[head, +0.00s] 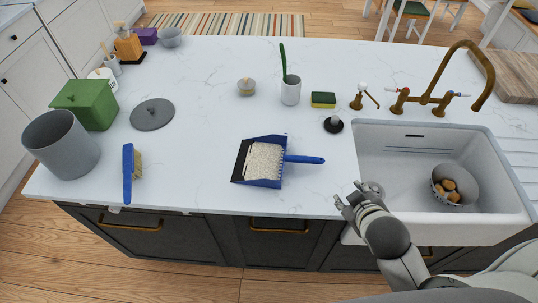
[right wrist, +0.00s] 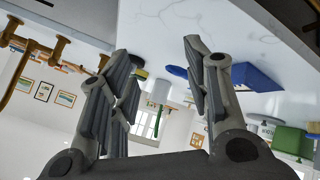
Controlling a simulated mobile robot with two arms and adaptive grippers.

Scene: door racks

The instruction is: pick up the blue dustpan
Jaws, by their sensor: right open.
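The blue dustpan (head: 270,183) lies on the white counter near its front edge, with its handle (head: 305,159) pointing right. A pale, bristly brush head seems to rest in its pan. My right gripper (head: 349,196) is open and empty, to the right of and nearer than the handle, by the sink's front left corner. In the right wrist view the open fingers (right wrist: 157,55) frame a gap, and the dustpan (right wrist: 255,77) shows beyond the right finger, upside down. The gripper is apart from the dustpan. My left gripper is not in view.
The sink (head: 400,150) with a bowl (head: 462,194) is at the right. A blue brush (head: 128,175), grey bin (head: 62,145), green box (head: 88,103) and grey lid (head: 152,114) stand left. A black-based stopper (head: 333,125) and sponge (head: 323,99) are behind the handle.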

